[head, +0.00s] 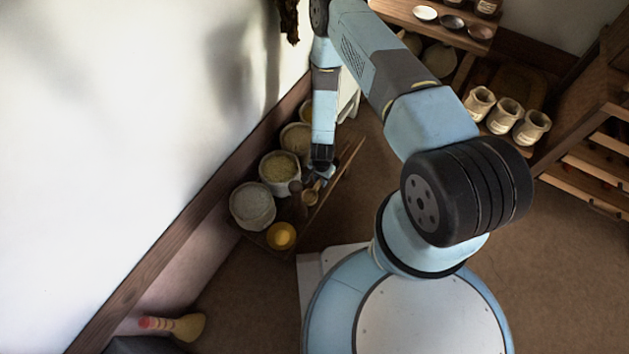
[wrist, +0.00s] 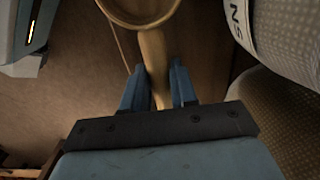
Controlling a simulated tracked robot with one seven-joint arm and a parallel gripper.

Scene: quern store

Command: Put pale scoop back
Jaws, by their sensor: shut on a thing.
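The pale scoop (wrist: 153,50) is light wood, with a straight handle and a round bowl at the top edge of the wrist view. My gripper (wrist: 158,84) is shut on its handle, with one blue finger on each side. In the head view my gripper (head: 320,176) hangs down beside the row of sacks, and the scoop (head: 311,197) shows small just below it. The bowl is partly cut off in the wrist view, so its contents cannot be told.
Filled sacks (head: 253,206) stand along the wall left of my gripper; a printed sack (wrist: 283,40) is close on the right in the wrist view. A yellow bowl (head: 281,236) sits in front. Jars (head: 505,116) stand at the right. Open floor (head: 240,290) lies at lower left.

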